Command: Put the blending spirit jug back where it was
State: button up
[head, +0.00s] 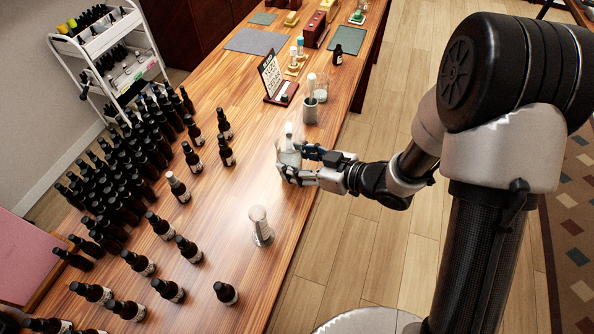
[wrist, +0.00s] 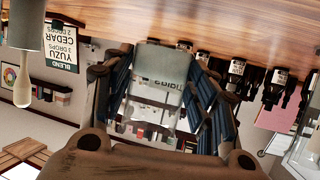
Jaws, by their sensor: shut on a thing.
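The spirit jug (head: 289,158) is a clear glass vessel at the right edge of the wooden table, upright in the head view. My gripper (head: 303,164) is shut on its body from the right. In the wrist view, which is upside down, the jug (wrist: 158,85) sits between my two dark fingers (wrist: 157,105), with part of its label reading "Spirit". Its base is close to the tabletop; I cannot tell whether it touches.
A tall clear glass (head: 261,226) stands nearer on the table. A grey cup (head: 310,112) with a white-handled tool, a clear beaker (head: 321,91) and a recipe sign (head: 271,76) stand beyond. Many dark bottles (head: 130,180) crowd the left. Bare wood (head: 240,185) lies left of the jug.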

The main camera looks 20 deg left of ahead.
jog(key=shift+f+b, duration=0.45)
jog(key=shift+f, duration=1.25)
jog(key=shift+f, duration=0.2)
jog(key=o, duration=1.2)
jog(key=shift+o, duration=0.2)
